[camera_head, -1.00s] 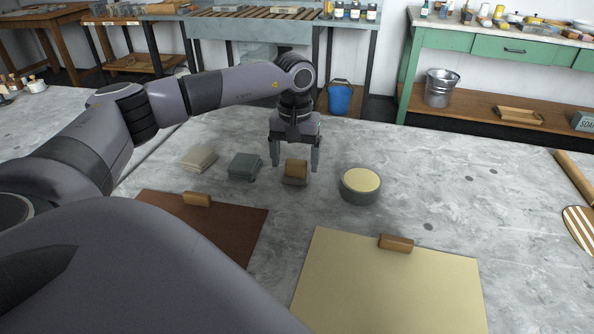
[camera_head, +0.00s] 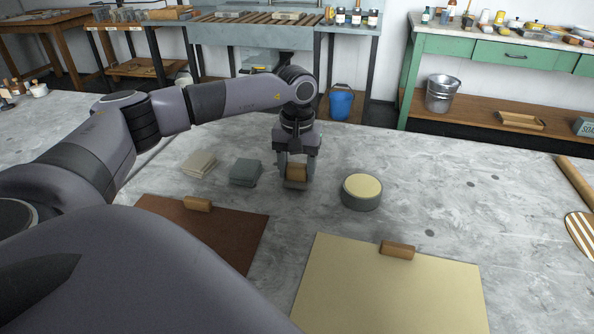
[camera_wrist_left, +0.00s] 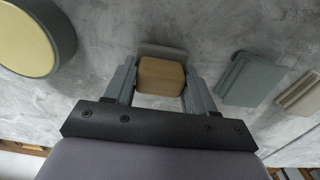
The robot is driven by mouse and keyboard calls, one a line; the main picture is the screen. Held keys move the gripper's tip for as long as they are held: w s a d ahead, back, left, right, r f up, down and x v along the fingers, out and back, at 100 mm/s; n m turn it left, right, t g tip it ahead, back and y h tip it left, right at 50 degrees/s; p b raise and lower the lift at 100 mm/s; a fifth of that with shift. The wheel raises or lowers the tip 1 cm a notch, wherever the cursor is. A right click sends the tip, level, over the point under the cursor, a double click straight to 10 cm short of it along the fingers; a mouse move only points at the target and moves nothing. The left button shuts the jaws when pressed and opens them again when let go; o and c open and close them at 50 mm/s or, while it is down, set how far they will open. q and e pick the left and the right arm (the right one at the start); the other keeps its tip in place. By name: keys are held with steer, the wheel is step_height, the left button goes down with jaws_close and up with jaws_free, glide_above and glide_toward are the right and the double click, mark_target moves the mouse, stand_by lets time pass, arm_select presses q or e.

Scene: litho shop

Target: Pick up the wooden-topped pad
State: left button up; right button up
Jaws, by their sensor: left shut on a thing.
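The wooden-topped pad (camera_head: 296,174) has a brown wooden block on a grey base and stands on the grey mottled table. In the left wrist view its wooden top (camera_wrist_left: 161,76) sits between the two fingers, with the grey base edge (camera_wrist_left: 162,50) showing beyond it. My left gripper (camera_head: 296,180) reaches down from above and is shut on the pad's wooden top; it also shows in the left wrist view (camera_wrist_left: 160,82). The pad appears to rest on the table still; any small gap under it cannot be told. My right gripper is not in view.
A round grey tub with a cream top (camera_head: 361,191) stands close right of the pad. Grey-green pads (camera_head: 245,171) and pale pads (camera_head: 199,163) lie to the left. A brown sheet (camera_head: 225,228) and a cream sheet (camera_head: 385,290), each with a wooden block, lie nearer.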

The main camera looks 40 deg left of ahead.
mark_target(297, 165)
arm_select(q)
step_height(297, 165, up, 20)
steer(key=p, duration=0.1)
steer(key=shift+f+p, duration=0.2)
steer(key=shift+p, duration=0.2)
steer(key=o, duration=0.3)
steer(key=shift+c, duration=1)
